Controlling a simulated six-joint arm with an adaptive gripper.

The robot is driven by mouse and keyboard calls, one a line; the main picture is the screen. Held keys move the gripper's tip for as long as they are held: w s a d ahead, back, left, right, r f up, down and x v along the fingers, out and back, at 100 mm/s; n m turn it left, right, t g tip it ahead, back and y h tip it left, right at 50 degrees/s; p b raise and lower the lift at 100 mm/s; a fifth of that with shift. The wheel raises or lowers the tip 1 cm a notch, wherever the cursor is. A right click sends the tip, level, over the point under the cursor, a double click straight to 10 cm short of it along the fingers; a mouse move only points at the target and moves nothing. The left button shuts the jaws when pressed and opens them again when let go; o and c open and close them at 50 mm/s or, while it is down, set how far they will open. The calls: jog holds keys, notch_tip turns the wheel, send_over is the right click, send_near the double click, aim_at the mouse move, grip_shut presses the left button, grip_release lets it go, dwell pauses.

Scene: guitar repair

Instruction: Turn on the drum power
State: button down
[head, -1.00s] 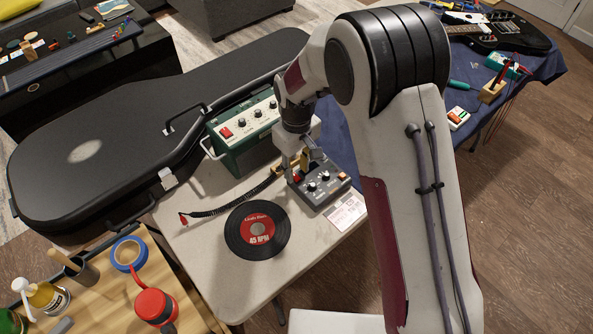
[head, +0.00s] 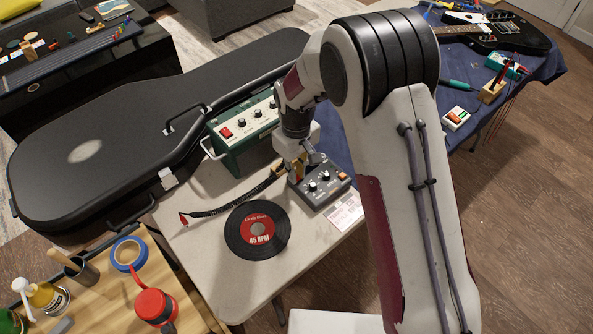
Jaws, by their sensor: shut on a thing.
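The grey control box (head: 325,187) with several knobs and an orange button at its right end lies on the pale table; I take it for the drum unit. My gripper (head: 296,176) points down at the box's upper left end. Its fingers are shut on a small part there, which they largely hide. I cannot make out that part's shape or position. A brass-coloured piece shows between the fingers.
A green amplifier (head: 245,130) with a red switch stands behind, beside the black guitar case (head: 90,150). A coiled black cable (head: 235,207) runs from near my gripper to the left. A record (head: 257,230) and a white card (head: 346,211) lie in front.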

jog(key=shift+w+a+g+h, duration=0.1)
jog(key=shift+a+g+h, duration=0.05)
jog(key=shift+g+h, duration=0.25)
dwell(0.3)
jog(key=c, duration=2.1)
grip_release()
jog(key=shift+d+t+y, duration=0.2)
jog(key=shift+t+y, duration=0.2)
notch_tip(320, 180, up, 8)
jog(key=shift+s+d+r+m+t, duration=0.15)
jog(key=shift+s+d+r+m, duration=0.8)
jog(key=shift+s+d+r, duration=1.6)
jog(key=shift+s+d+r+m+t, duration=0.1)
jog(key=shift+s+d+r+m, duration=0.8)
jog(key=shift+s+d+r, duration=1.7)
jog(key=shift+s+d+r+m+t, duration=0.15)
jog(key=shift+s+d+r+m, duration=1.25)
jog(key=shift+s, duration=2.2)
